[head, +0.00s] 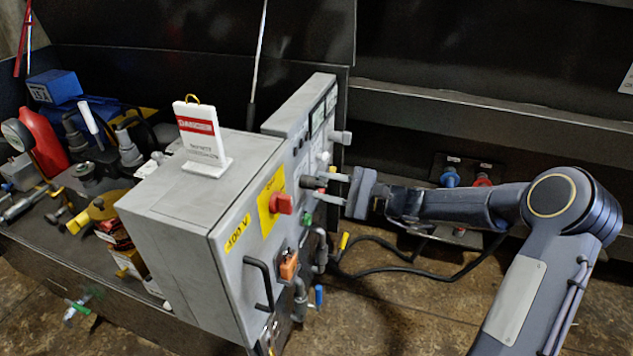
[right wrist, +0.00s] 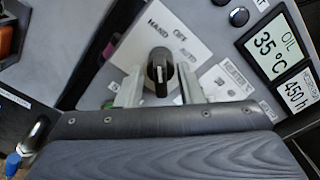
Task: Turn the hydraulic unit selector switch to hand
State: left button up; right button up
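The selector switch (right wrist: 160,70) is a black knob with a white mark, on a pale plate (right wrist: 196,32) lettered HAND, OFF and AUTO. It is on the front of the grey control cabinet (head: 190,200). My right gripper (right wrist: 160,92) has one finger on each side of the knob, with small gaps showing, so it looks open around it. In the head view my right gripper (head: 322,184) reaches the cabinet front from the right. Which label the knob points to is hard to tell. My left gripper is not in view.
A red switch on a yellow plate (head: 272,198), an orange block (head: 289,265) and a black handle (head: 259,284) are on the cabinet front. A DANGER sign (head: 201,138) stands on top. Small displays (right wrist: 272,54) sit beside the selector. A cable (head: 385,268) lies below my arm.

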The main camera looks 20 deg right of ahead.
aim_at(327, 187)
jog(key=p+v, duration=0.1)
jog(key=v, duration=0.4)
jog(key=shift+a, duration=0.1)
jog(key=s+a+r+n+g+h, duration=0.2)
jog(key=s+a+n+g, duration=0.15)
jog(key=s, duration=0.35)
jog(key=s+a+r+n+g+h, duration=0.2)
jog(key=s+a+n, duration=0.15)
jog(key=s, duration=0.35)
jog(key=s+d+f+n+h, duration=0.1)
jog(key=s+d+n+h, duration=0.1)
jog(key=s, duration=0.4)
jog(key=s+d+f+n+t+h, duration=0.1)
jog(key=s+n+h, duration=0.2)
jog(key=s, duration=0.3)
jog(key=s+d+f+n+h, duration=0.2)
jog(key=s, duration=0.4)
notch_tip(327, 187, up, 32)
jog(key=p, duration=3.1)
jog(key=shift+f, duration=0.2)
jog(key=shift+w, duration=0.15)
